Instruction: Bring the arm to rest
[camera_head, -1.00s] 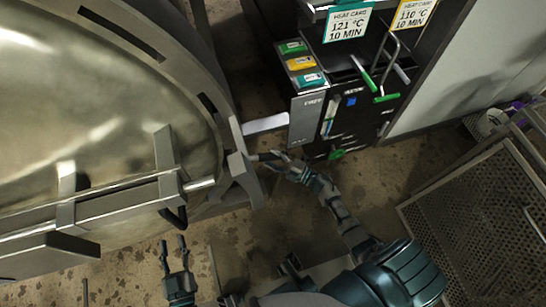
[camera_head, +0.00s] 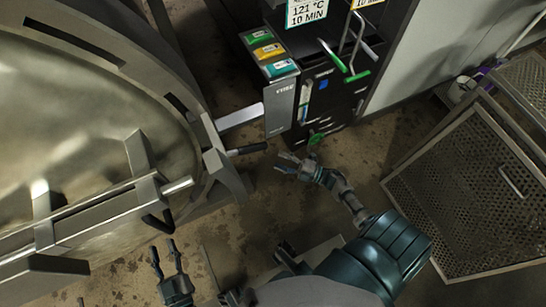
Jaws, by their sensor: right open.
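My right gripper (camera_head: 287,162) is open and empty. My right arm (camera_head: 345,198) reaches up from the lower right. My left gripper (camera_head: 162,250) is at the lower left, fingers spread and pointing up the picture, with nothing between them. The large round autoclave door (camera_head: 80,110) fills the left side, with a bar (camera_head: 95,212) across it.
A perforated metal basket (camera_head: 465,190) is at the right. Brown floor (camera_head: 235,220) shows between door and basket.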

